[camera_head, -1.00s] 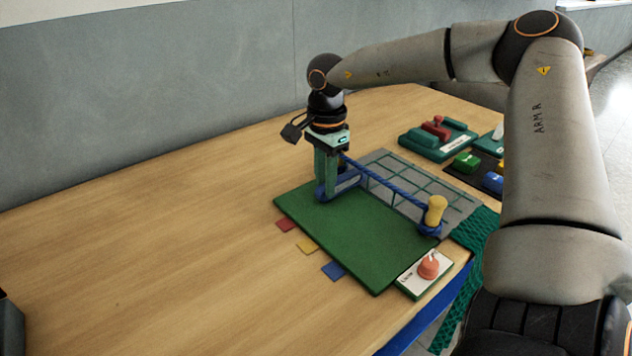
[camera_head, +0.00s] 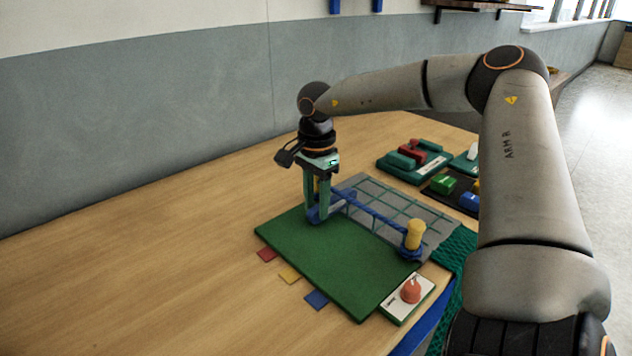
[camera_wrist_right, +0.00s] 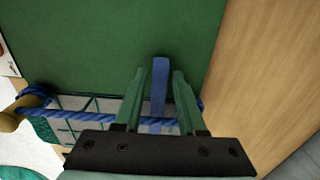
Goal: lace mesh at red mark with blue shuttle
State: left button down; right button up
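The mesh (camera_head: 400,205), a grid of green cords on a grey panel, lies along the far side of a green board (camera_head: 335,268). A blue rope (camera_head: 372,212) runs along it to a yellow post (camera_head: 415,233). My right gripper (camera_head: 318,215) points down at the board's far left end. In the wrist view its fingers (camera_wrist_right: 160,78) stand apart on either side of the narrow blue shuttle (camera_wrist_right: 158,85), with thin gaps visible. A red tab (camera_head: 267,254) lies at the board's left edge. I cannot tell whether it is the red mark. My left gripper is out of view.
Yellow (camera_head: 290,274) and blue (camera_head: 317,299) tabs lie by the red one. A white card with an orange-red knob (camera_head: 411,290) is at the board's near right corner. Trays with coloured blocks (camera_head: 412,160) stand at the back right. The table's left side is clear.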

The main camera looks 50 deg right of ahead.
jog(key=shift+o, duration=1.3)
jog(key=shift+r, duration=0.1)
notch_tip(320, 180, up, 12)
jog(key=p, duration=0.1)
jog(key=shift+r+p, duration=0.2)
jog(key=shift+p, duration=0.1)
jog(key=shift+s, duration=0.1)
